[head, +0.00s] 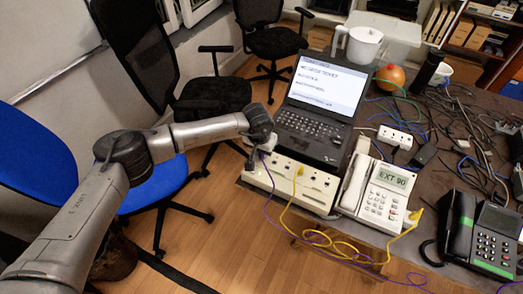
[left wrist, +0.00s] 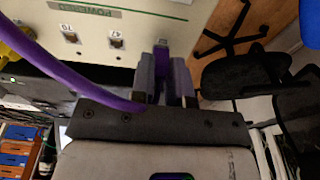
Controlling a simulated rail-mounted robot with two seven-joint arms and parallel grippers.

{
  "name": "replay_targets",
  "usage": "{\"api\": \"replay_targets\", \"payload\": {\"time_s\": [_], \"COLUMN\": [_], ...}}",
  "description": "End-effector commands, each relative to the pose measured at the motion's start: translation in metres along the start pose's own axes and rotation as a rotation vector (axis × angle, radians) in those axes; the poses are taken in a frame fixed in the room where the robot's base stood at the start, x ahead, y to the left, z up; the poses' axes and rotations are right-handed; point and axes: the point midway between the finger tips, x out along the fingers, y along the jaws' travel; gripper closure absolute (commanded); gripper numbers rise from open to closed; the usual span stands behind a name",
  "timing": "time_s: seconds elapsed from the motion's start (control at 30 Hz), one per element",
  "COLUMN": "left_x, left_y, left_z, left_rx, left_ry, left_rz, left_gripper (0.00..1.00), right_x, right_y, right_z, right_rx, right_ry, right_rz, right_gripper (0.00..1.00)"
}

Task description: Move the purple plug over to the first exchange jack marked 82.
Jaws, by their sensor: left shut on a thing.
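The cream exchange box (head: 318,197) sits at the table's front left, with a row of jacks on its face. My left gripper (head: 250,162) is at its left end. In the left wrist view the gripper (left wrist: 162,78) is shut on the purple plug (left wrist: 160,58), whose purple cable (left wrist: 62,68) arcs away to the left. The plug tip is close to the panel (left wrist: 100,12); I cannot tell whether it is in a jack. Two empty jacks show beside it, with upside-down labels too small to read surely. My right gripper is not in view.
A yellow plug (head: 299,171) with a yellow cable is in the box. A laptop (head: 318,105) stands behind it. A cream phone (head: 382,195) reading EXT 90 and a black phone (head: 490,235) stand to the right. Loose cables cover the table's right side.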

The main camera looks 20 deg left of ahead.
Motion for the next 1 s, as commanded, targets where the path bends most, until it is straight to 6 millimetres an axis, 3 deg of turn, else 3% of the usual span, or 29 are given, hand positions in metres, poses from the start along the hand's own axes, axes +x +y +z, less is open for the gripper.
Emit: {"api": "replay_targets", "payload": {"time_s": [0.23, 0.27, 0.57, 0.83, 1.0], "left_x": [0.004, 0.004, 0.004, 0.001, -0.018], "left_y": [0.000, 0.000, 0.000, 0.000, 0.000], "left_z": [0.001, 0.001, 0.001, 0.000, 0.000], "left_rx": [0.000, 0.000, 0.000, 0.000, 0.001], "left_ry": [0.000, 0.000, 0.000, 0.000, 0.002], "left_rz": [0.000, 0.000, 0.000, 0.000, 0.000], "left_gripper": [1.00, 0.83, 0.55, 0.55, 0.55], "right_x": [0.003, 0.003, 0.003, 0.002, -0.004], "right_y": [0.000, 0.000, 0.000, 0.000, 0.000], "right_z": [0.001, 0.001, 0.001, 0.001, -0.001], "right_rx": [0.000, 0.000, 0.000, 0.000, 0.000], "right_ry": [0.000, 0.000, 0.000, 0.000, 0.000], "right_rz": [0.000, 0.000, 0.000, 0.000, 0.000], "right_gripper": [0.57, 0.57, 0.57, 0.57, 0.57]}}
